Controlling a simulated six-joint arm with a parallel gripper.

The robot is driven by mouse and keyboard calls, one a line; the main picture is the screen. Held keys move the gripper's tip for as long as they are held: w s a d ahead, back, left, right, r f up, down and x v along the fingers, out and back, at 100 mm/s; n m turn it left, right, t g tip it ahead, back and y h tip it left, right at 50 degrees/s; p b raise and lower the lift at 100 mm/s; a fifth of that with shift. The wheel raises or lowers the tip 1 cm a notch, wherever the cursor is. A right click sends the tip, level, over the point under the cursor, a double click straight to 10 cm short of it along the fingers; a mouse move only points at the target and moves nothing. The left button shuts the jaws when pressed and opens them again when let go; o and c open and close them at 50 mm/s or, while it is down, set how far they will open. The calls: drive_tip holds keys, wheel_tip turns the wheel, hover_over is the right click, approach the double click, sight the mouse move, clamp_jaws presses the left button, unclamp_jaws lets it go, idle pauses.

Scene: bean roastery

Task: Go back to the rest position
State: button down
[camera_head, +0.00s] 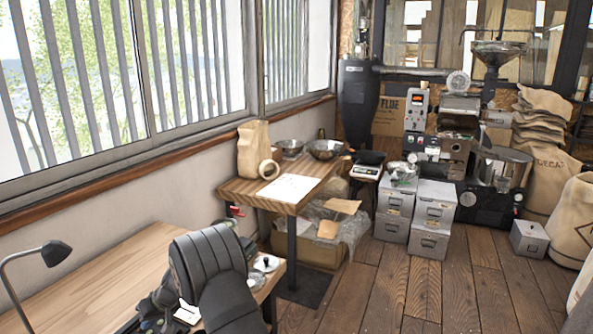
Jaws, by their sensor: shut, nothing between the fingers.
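A large dark ribbed part of my arm rises at the bottom centre-left, over the right end of the near wooden table (95,280). I cannot make out my gripper or its fingers; the arm covers that part of the view. Small dark and grey items show in part beside the arm on the near table, too cluttered to tell apart. A small white round thing (266,263) lies at the table's right end, just right of the arm.
Grey metal boxes (430,217), a roaster (458,140) and sacks (553,170) stand behind. The plank floor (400,285) is open.

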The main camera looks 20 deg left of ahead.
drive_tip(key=w, duration=0.8)
drive_tip(key=shift+w+d, duration=0.1)
drive_tip(key=shift+w, duration=0.3)
drive_tip(key=w+d, duration=0.1)
drive_tip(key=w, duration=0.2)
drive_tip(key=shift+d, duration=0.35)
drive_tip(key=v, duration=0.6)
drive_tip(key=shift+r, duration=0.2)
drive_tip(key=shift+d, duration=0.1)
drive_tip(key=c, duration=0.6)
unclamp_jaws()
drive_tip(key=shift+s+r, duration=0.1)
drive_tip(key=o, duration=0.6)
drive_tip(key=shift+n, duration=0.3)
drive_tip(key=s+r, duration=0.1)
drive_tip(key=s+a+r, duration=0.1)
drive_tip(key=s, duration=0.1)
drive_tip(key=shift+r, duration=0.25)
drive_tip(key=s+d+r+n+t+h, duration=0.1)
drive_tip(key=s+d+r+n+t, duration=0.1)
drive_tip(key=s+r, duration=0.95)
drive_tip(key=s+d+r+n+t+h, duration=0.1)
drive_tip(key=s+d+r+n, duration=0.1)
drive_tip(key=s+r, duration=0.9)
drive_tip(key=s+d+x, duration=0.1)
drive_tip(key=s+x, duration=0.1)
drive_tip(key=x, duration=1)
drive_tip(key=shift+s+f, duration=0.4)
drive_tip(key=shift+f, duration=0.1)
